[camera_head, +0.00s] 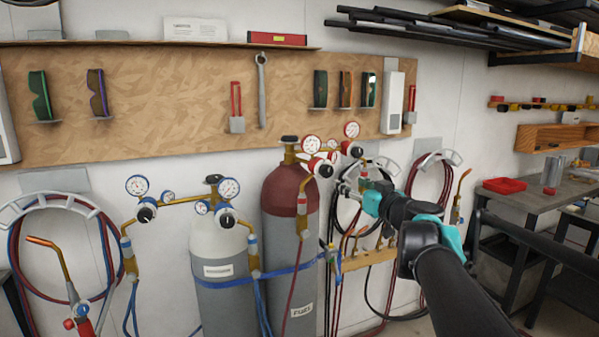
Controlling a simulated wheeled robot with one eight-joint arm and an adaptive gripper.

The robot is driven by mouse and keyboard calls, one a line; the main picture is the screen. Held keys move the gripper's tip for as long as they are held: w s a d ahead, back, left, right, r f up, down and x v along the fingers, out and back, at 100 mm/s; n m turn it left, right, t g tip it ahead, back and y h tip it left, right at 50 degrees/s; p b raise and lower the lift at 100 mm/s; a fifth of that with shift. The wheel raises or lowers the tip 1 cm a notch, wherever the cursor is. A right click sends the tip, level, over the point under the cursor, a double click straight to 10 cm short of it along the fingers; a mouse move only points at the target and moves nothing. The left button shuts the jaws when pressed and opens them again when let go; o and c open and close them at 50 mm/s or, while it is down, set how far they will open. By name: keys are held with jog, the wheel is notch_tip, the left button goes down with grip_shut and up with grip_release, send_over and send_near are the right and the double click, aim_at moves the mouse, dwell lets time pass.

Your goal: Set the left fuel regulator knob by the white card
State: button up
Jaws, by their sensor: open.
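The red fuel cylinder (283,200) stands right of the grey-and-white one, strapped with a blue band. Its left fuel regulator has a red-rimmed gauge (311,145) and a dark knob (326,170) below and right of it. The knob's pointer and scale are too small to read. The white card (195,29) stands on the shelf at top left; its print is too small to read. My gripper (346,186) is open, reaching in from the right, close right of and slightly below the left fuel knob. I cannot tell whether they touch.
A right fuel regulator (352,130) sits just above my gripper. Blue-rimmed regulators (229,187) stand on the left cylinder (218,260). Hoses and a torch rack (368,260) lie below my arm. A workbench (530,205) is at the right.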

aim_at(329, 172)
jog(key=x, duration=1.5)
jog(key=shift+s+f, duration=0.1)
jog(key=c, duration=1.2)
jog(key=shift+o, duration=0.2)
